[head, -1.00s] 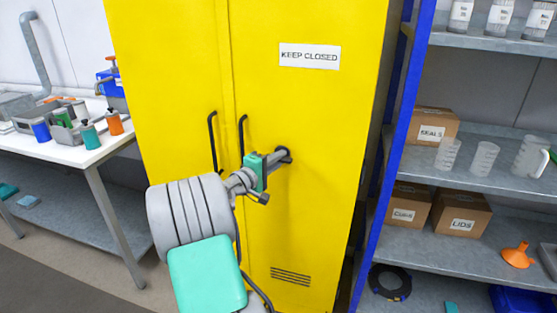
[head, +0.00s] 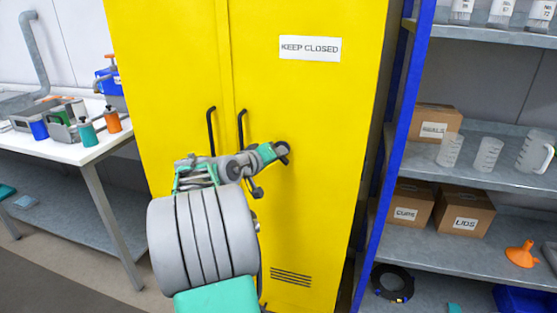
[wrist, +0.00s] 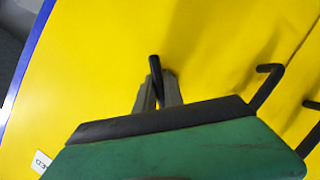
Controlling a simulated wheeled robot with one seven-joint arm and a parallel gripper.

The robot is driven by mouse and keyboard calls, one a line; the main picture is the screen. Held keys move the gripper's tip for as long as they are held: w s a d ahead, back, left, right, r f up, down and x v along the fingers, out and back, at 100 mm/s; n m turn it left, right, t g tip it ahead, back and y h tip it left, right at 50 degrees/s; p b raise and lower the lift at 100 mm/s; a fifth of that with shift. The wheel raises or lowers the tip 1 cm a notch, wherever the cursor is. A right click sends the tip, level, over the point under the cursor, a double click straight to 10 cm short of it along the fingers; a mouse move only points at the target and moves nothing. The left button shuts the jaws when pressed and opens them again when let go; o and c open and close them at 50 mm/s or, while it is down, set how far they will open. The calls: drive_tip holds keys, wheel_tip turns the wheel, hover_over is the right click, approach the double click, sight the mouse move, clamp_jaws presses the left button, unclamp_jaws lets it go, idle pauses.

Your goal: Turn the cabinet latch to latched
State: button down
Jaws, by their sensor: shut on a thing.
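The yellow cabinet (head: 310,100) stands upright in front of me with both doors closed. Its latch is a small black lever (head: 284,153) on the right door, right of the door handles. My gripper (head: 279,152) reaches it from the left. In the wrist view the fingers (wrist: 158,92) are shut on the black lever (wrist: 155,66), whose end sticks out past the fingertips. The green and black hand body hides much of the door below the fingers. The fingers mostly cover the latch in the head view, so its exact angle is hard to tell.
Two black door handles (head: 242,130) are close to my wrist. A blue-posted shelf (head: 392,170) with boxes and beakers stands right of the cabinet. A white workbench (head: 70,150) with bottles is at left. The door around the latch is clear.

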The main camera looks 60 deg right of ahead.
drive_tip(key=m+t+b, duration=0.1)
drive_tip(key=b, duration=0.1)
drive_tip(key=m+t+b, duration=0.1)
drive_tip(key=m+b, duration=0.1)
drive_tip(key=shift+f+y, duration=0.25)
drive_tip(key=shift+y, duration=0.15)
drive_tip(key=m+t+b, duration=0.1)
drive_tip(key=m+b, duration=0.1)
drive_tip(key=b, duration=0.1)
drive_tip(key=shift+s, duration=0.1)
drive_tip(key=shift+r+m+t+y+b, duration=0.15)
drive_tip(key=shift+m+t+y+b, duration=0.15)
drive_tip(key=shift+m+t+b, duration=0.4)
drive_tip(key=shift+r, duration=0.1)
drive_tip(key=c, duration=1.4)
unclamp_jaws()
drive_tip(key=shift+c, duration=0.2)
